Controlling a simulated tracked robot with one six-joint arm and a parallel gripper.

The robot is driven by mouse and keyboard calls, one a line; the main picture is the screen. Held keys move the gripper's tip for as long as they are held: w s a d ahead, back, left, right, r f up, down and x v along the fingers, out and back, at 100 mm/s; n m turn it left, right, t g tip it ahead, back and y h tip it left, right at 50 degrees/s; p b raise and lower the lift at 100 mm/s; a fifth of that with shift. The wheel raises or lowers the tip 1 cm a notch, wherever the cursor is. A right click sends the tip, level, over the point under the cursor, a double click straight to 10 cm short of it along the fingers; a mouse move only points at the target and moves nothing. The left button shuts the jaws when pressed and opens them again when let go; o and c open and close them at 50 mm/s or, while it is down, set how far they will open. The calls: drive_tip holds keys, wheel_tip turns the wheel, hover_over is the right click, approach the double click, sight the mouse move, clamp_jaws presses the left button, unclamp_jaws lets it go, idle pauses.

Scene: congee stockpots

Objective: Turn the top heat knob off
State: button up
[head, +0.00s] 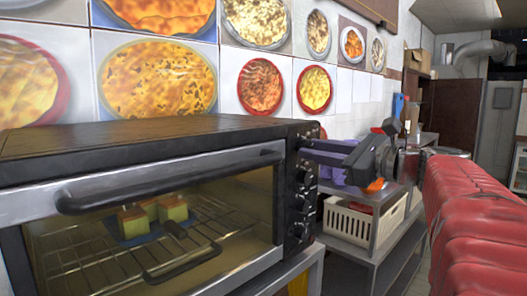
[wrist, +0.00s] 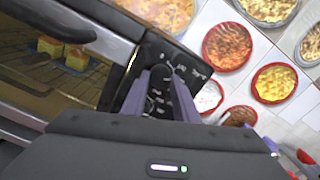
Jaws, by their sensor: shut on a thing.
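The black toaster oven (head: 150,135) has a control panel (head: 302,262) on its right front side, with a column of dark knobs. My gripper (head: 306,152) reaches in from the right to the top of this panel, its jaws shut at the top heat knob. The knob itself is hidden by the fingers in the head view. Lower knobs (head: 301,201) show below the fingers, untouched. In the wrist view my gripper (wrist: 165,78) has its two purple-grey fingers against the black panel (wrist: 190,62) with white markings. The knob's pointer direction cannot be seen.
The oven's glass door is closed, with its long handle (head: 170,182) across the top. A cream basket (head: 350,228) stands on a grey shelf to the right. Food pictures cover the tiled wall behind.

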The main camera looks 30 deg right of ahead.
drive_tip(key=n, duration=0.6)
drive_tip(key=shift+n, duration=0.3)
drive_tip(key=n, duration=0.5)
drive_tip(key=shift+f, duration=0.1)
drive_tip(key=o, duration=1.1)
drive_tip(key=shift+c, duration=0.2)
drive_tip(key=shift+s, duration=0.1)
